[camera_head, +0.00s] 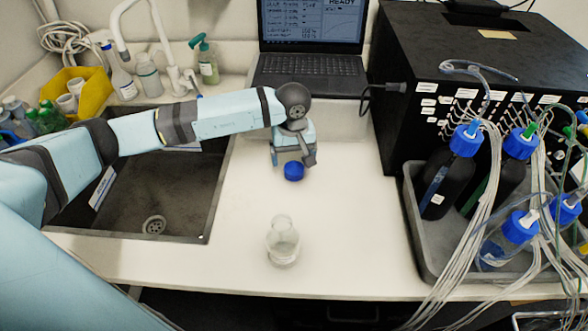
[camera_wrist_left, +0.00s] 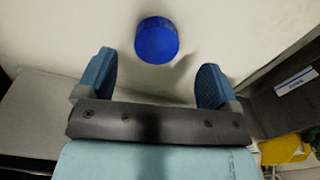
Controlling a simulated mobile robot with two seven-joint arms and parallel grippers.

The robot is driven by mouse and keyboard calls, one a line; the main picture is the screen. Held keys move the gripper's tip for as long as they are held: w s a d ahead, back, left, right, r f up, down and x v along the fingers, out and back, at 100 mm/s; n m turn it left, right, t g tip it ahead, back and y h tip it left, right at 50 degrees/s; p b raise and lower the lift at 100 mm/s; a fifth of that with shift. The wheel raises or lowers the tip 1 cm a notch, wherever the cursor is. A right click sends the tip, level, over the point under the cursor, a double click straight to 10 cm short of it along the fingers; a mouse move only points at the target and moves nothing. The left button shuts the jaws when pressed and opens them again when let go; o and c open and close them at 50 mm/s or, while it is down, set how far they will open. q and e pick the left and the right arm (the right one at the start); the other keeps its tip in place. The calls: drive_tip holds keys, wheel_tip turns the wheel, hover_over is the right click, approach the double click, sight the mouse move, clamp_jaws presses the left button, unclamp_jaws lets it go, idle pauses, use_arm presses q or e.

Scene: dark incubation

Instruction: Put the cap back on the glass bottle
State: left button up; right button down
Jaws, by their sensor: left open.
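The blue cap (camera_head: 293,171) lies on the white bench under my left gripper in the head view. It also shows in the left wrist view (camera_wrist_left: 156,40), ahead of and between the two fingers. My left gripper (camera_wrist_left: 155,80) is open and empty, with the cap slightly beyond the fingertips. In the head view the left gripper (camera_head: 294,164) is partly hidden by its own wrist. The glass bottle (camera_head: 283,242) stands upright and uncapped on the bench, nearer to me than the cap. My right gripper does not show.
A dark sink (camera_head: 155,195) lies to the left. A grey tray (camera_head: 425,235) with blue-capped bottles and hanging tubes stands on the right, before a black box (camera_head: 450,80). A laptop (camera_head: 310,65) is behind. Bench around the glass bottle is clear.

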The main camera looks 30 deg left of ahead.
sight(294, 168)
use_arm(q)
drive_tip(key=shift+f, duration=0.3)
drive_tip(key=f, duration=0.1)
drive_tip(key=f+p, duration=0.1)
drive_tip(key=f, duration=0.2)
drive_tip(key=shift+w+f, duration=0.25)
drive_tip(key=shift+f, duration=0.05)
drive_tip(key=c, duration=1)
wheel_tip(294, 168, up, 20)
drive_tip(key=shift+r+b, duration=0.1)
drive_tip(key=shift+b, duration=0.9)
